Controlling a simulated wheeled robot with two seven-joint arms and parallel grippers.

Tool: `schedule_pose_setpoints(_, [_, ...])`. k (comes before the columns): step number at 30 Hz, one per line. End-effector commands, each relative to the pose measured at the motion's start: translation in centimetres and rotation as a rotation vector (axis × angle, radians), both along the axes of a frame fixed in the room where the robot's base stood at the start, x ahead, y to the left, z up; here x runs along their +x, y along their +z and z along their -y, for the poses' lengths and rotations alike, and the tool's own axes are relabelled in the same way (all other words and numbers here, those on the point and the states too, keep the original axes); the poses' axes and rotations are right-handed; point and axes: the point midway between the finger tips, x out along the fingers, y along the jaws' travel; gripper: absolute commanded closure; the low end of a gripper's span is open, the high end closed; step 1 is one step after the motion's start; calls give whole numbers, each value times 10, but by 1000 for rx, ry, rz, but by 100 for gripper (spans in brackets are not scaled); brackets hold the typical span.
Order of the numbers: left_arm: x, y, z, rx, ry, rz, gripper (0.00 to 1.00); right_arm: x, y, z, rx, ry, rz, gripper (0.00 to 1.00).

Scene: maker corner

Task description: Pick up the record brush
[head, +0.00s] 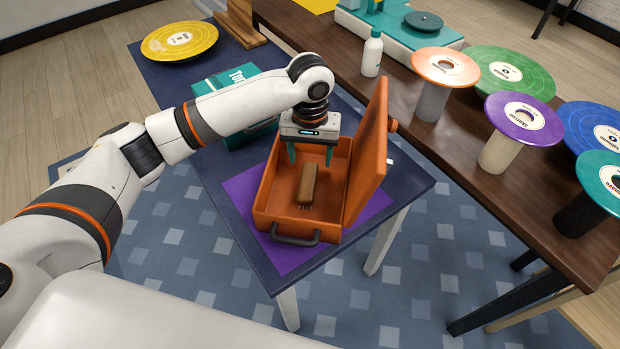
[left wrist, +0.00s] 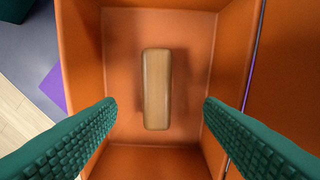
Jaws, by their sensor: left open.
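The record brush (head: 308,186) is a small brown wooden block lying inside the open orange case (head: 277,178). In the left wrist view the brush (left wrist: 157,88) lies lengthwise on the case floor, apart from the walls. My left gripper (head: 310,158) is above the case with its green fingers pointing down. In the left wrist view its fingers (left wrist: 160,110) are wide open, one on each side of the brush, with nothing between them touching it. My right gripper is not in view.
The case's raised lid (head: 368,160) stands on its right side. A teal box (head: 228,90) and a yellow record (head: 180,41) are on the same dark table. A wooden table (head: 455,140) at right holds records on stands and a white bottle (head: 372,55).

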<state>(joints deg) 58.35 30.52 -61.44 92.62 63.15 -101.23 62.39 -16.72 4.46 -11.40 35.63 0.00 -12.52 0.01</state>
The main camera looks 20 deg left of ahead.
Motion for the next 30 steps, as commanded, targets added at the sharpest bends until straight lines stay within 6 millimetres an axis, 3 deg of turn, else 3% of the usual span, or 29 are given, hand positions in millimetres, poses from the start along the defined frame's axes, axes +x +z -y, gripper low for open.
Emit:
schedule_pose_setpoints(3, [0, -21, -1, 1, 1, -2, 38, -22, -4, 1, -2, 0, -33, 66])
schedule_pose_setpoints(6, [0, -32, -1, 1, 0, -1, 38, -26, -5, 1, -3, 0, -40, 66])
schedule_pose_setpoints(11, [0, -42, -1, 1, 1, 0, 38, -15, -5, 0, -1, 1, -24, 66])
schedule_pose_setpoints(15, [-1, -63, -5, 2, 0, 0, 38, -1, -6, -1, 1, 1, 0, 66])
schedule_pose_setpoints(19, [-1, -81, -5, 1, -2, 0, 38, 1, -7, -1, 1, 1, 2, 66])
schedule_pose_setpoints(29, [-1, -89, -5, -1, -2, 1, 38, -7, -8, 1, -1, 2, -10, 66])
schedule_pose_setpoints(30, [-1, -88, -5, -1, -2, 1, 43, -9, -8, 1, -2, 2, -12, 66])
